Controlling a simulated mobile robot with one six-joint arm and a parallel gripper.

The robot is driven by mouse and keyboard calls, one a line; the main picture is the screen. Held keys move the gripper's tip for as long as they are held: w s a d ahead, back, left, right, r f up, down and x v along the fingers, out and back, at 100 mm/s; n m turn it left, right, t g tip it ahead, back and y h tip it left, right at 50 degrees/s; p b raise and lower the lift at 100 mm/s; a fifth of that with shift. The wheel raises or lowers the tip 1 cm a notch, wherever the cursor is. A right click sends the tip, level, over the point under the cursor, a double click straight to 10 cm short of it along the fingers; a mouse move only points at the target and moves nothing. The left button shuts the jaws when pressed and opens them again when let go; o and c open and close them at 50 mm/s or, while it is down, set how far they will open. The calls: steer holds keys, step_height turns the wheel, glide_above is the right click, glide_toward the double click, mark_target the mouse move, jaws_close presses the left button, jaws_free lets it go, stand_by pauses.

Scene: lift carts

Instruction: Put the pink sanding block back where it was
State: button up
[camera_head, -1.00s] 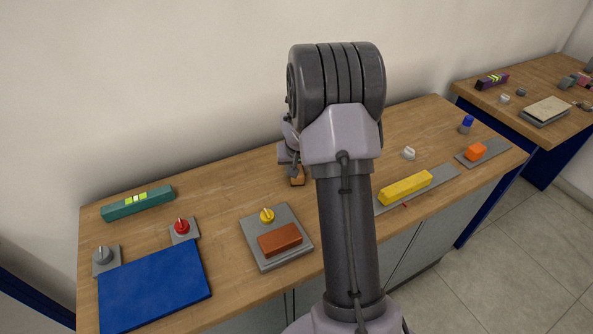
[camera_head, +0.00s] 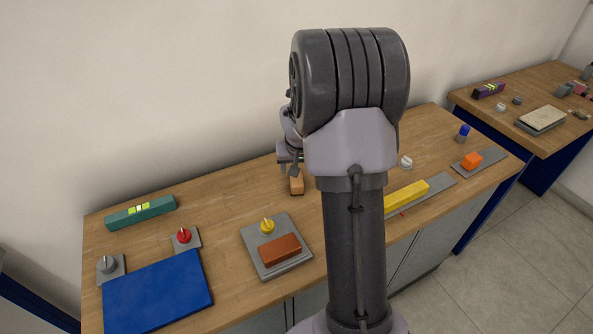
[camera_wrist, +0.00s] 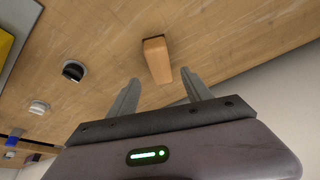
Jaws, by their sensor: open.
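A small pink thing (camera_head: 580,89) lies at the far right edge of the head view, on the second table; it is too small to tell whether it is the sanding block. My gripper (camera_wrist: 162,90) is open and empty in the wrist view. A tan-orange block (camera_wrist: 157,60) lies on the wood just beyond the fingertips, roughly in line with the gap and apart from them. In the head view this block (camera_head: 296,185) sits just in front of my gripper (camera_head: 290,160), which my arm partly hides.
The near table holds a grey plate (camera_head: 290,262) with a red-brown block (camera_head: 279,249) and yellow knob, a blue mat (camera_head: 157,292), a green bar (camera_head: 140,212), a yellow bar (camera_head: 407,195) and an orange block (camera_head: 472,160). A dark round knob (camera_wrist: 73,71) is left of my gripper.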

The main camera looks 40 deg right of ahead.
steer(key=s+a+r+n+t+y, duration=0.1)
steer(key=s+a+r, duration=0.3)
steer(key=a+r, duration=0.45)
steer(key=s+a+r+y, duration=0.1)
steer(key=s+a+r, duration=0.2)
steer(key=a+r, duration=0.6)
steer(key=s+a+r+n+t+y, duration=0.1)
steer(key=s+a+y, duration=0.1)
steer(key=s+a, duration=1.3)
steer(key=shift+s+a+r+n+y+p, duration=0.25)
steer(key=shift+a+r+n+y+p, duration=0.05)
steer(key=shift+r+n+y+p, duration=0.1)
steer(key=shift+f, duration=0.1)
